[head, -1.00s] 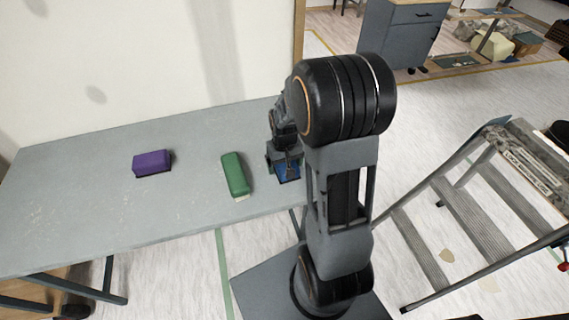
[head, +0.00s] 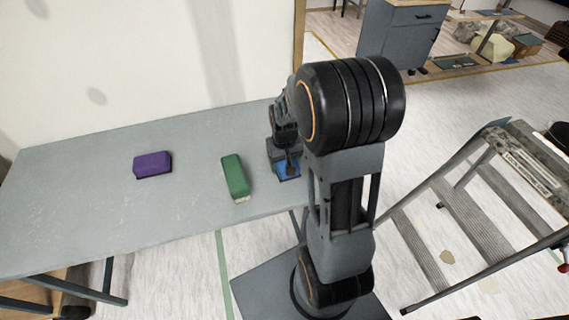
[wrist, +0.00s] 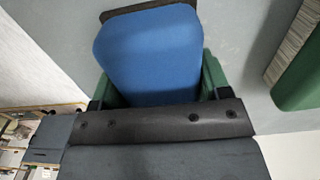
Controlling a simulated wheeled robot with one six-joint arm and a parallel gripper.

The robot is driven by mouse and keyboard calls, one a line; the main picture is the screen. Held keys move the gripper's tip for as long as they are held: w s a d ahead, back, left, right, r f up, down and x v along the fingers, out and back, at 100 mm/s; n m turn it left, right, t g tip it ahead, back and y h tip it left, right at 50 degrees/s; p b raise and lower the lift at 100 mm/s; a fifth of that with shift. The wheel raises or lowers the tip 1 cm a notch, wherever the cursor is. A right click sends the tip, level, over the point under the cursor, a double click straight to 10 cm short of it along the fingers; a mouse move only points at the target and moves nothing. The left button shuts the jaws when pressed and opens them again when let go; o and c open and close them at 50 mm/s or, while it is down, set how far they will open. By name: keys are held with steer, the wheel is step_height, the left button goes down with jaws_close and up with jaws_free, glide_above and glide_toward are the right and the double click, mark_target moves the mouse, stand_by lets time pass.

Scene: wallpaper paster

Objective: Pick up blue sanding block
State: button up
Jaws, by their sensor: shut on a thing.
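The blue sanding block (wrist: 150,55) fills the upper middle of the wrist view, between the two green finger pads of my gripper (wrist: 155,88). My gripper is shut on it. In the head view the blue block (head: 288,168) shows only in part at the right end of the grey table, under my gripper (head: 284,160); my arm hides the rest. I cannot tell for sure whether the block touches the table.
A green block (head: 236,176) lies on the grey table (head: 80,205) just left of my gripper, and also shows in the wrist view (wrist: 300,70). A purple block (head: 152,164) lies further left. A stepladder (head: 480,200) stands on the floor at right.

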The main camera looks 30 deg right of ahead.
steer(key=s+r, duration=0.1)
steer(key=r, duration=0.1)
steer(key=s+a+r, duration=0.1)
steer(key=s+r, duration=0.1)
steer(key=r, duration=0.1)
steer(key=s+a+r+p, duration=0.1)
steer(key=r, duration=0.1)
steer(key=shift+s+a+r, duration=0.1)
steer(key=shift+s+r, duration=0.05)
steer(key=s+a+r, duration=0.3)
steer(key=s+a, duration=0.1)
steer(key=s, duration=0.4)
steer(key=shift+r, duration=0.4)
steer(key=shift+s, duration=0.1)
